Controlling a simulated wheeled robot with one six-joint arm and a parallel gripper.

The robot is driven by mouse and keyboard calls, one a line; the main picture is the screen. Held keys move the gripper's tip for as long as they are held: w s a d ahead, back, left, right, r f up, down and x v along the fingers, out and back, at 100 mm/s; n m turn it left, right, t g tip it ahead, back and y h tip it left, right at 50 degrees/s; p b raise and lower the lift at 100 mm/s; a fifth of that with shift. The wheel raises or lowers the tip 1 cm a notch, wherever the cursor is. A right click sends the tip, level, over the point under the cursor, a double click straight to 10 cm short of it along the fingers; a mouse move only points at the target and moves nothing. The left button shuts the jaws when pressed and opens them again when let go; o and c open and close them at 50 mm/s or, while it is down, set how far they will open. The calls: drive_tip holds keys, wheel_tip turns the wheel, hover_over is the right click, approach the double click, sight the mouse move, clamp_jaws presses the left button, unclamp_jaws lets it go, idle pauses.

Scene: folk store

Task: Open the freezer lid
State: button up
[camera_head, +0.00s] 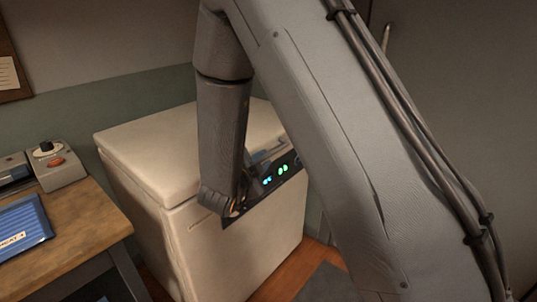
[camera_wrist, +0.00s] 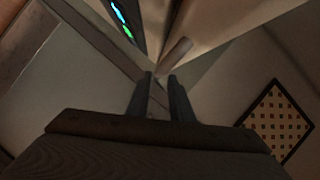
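The white chest freezer (camera_head: 165,235) stands in the middle of the head view. Its lid (camera_head: 150,150) lies flat and closed on the body. A dark strip with blue and green lights (camera_head: 283,168) runs along its front edge; it also shows in the wrist view (camera_wrist: 122,20). My arm covers part of the lid and front, and I cannot make out my gripper clearly in the head view. In the wrist view my gripper (camera_wrist: 160,77) has its two fingers apart. A short pale bar (camera_wrist: 176,54), probably the lid handle, lies just beyond the fingertips; contact cannot be told.
A tall grey door (camera_head: 440,90) is at the right.

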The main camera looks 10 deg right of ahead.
sight(268, 156)
drive_tip(key=x, duration=0.6)
drive_tip(key=shift+w+d+f, duration=0.1)
drive_tip(key=shift+w+f, duration=0.05)
drive_tip(key=shift+w, duration=0.05)
clamp_jaws()
